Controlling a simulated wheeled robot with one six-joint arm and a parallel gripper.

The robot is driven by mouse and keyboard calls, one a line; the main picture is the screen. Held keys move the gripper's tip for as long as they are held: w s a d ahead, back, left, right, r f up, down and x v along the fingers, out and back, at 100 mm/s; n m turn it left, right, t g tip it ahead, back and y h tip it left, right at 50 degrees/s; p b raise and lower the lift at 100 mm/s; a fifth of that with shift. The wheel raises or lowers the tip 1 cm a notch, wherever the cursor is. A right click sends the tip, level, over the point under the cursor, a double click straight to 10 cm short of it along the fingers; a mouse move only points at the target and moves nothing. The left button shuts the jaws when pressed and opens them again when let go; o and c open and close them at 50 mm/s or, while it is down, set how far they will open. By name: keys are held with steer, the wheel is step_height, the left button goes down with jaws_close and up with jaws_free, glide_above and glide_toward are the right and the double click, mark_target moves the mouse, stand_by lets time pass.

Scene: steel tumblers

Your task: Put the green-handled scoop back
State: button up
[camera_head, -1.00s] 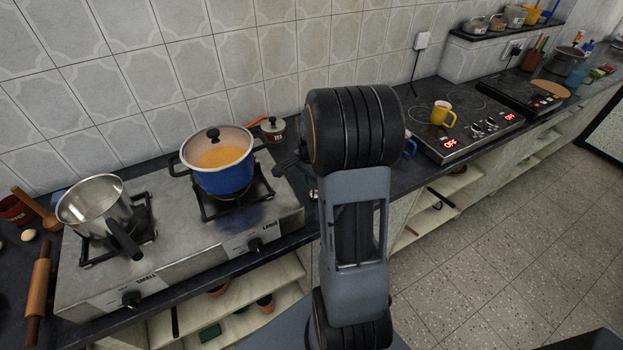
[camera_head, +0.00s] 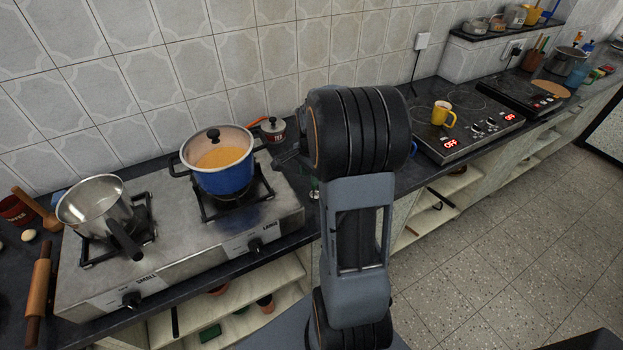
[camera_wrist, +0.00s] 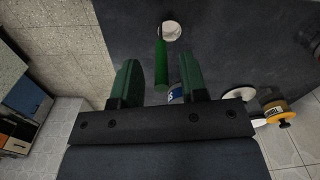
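The green-handled scoop (camera_wrist: 161,62) lies on the dark countertop in the wrist view, its pale round bowl (camera_wrist: 171,31) at the top end. My gripper (camera_wrist: 158,72) is open, with one dark green finger on each side of the handle. Gaps show between the handle and both fingers. I cannot tell how high the fingertips are above the counter. In the head view my arm hides the gripper and most of the area around it. A small green spot (camera_head: 315,184) shows beside the arm, too small to identify.
A steel saucepan (camera_head: 98,207) and a blue pot (camera_head: 222,170) of yellow food stand on the stove (camera_head: 180,238) at left. A lidded tin (camera_head: 273,130) is behind. A yellow mug (camera_head: 441,113) stands on the hob. The wrist view shows a white round object (camera_wrist: 238,97) near my gripper.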

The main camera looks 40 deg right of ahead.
step_height(320, 180, up, 9)
steer(key=s+a+n+t, duration=0.2)
steer(key=s+a+n, duration=0.3)
steer(key=a+n, duration=0.3)
steer(key=s+a+n+t, duration=0.1)
steer(key=s+a+n, duration=0.5)
steer(key=a+n, duration=0.3)
steer(key=shift+a+r+t, duration=0.3)
steer(key=shift+a+t, duration=0.1)
steer(key=shift+a, duration=0.3)
steer(key=shift+s, duration=0.1)
